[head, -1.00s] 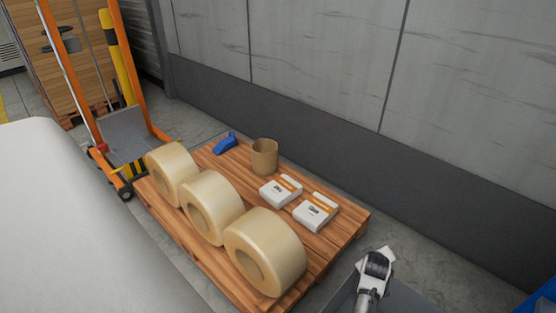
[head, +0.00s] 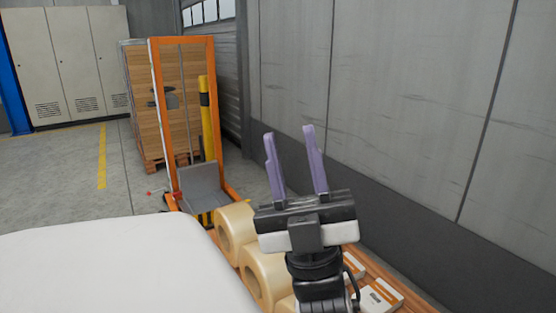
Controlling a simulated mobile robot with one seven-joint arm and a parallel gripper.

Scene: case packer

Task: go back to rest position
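My gripper (head: 291,165) is raised in the middle of the head view, its two purple fingers pointing up and standing apart. Nothing is between the fingers, so it is open and empty. It shows in front of the wooden pallet (head: 415,303) and hides much of what lies there.
Large tan rolls (head: 236,228) and white boxes (head: 378,296) lie on the pallet, partly hidden behind my gripper. A grey wall (head: 400,90) runs along the right. Open floor (head: 60,180) lies at the left.

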